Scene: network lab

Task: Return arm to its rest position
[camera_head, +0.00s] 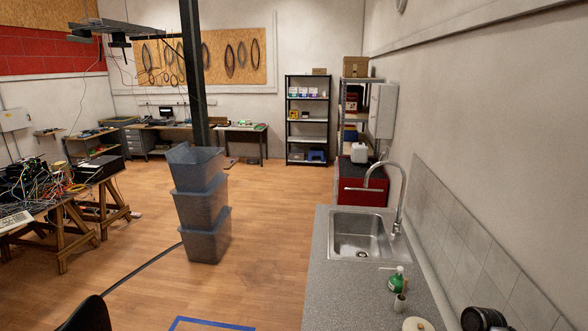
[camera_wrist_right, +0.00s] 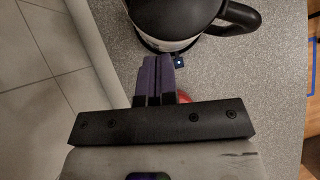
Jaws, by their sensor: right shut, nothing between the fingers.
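My right gripper (camera_wrist_right: 158,62) shows in the right wrist view, its two dark purple fingers together and nothing held between them. It is over the grey speckled counter (camera_wrist_right: 250,75). A kettle (camera_wrist_right: 176,22) with a black lid and black handle stands just beyond the fingertips; I cannot tell whether they touch. Neither gripper can be made out in the head view.
In the head view, the counter (camera_head: 318,270) holds a sink (camera_head: 358,232) with a tall curved tap (camera_head: 401,190) and a green bottle (camera_head: 396,281). Stacked grey bins (camera_head: 200,205) stand on the open wooden floor. A small red thing (camera_wrist_right: 184,96) is partly hidden behind the gripper.

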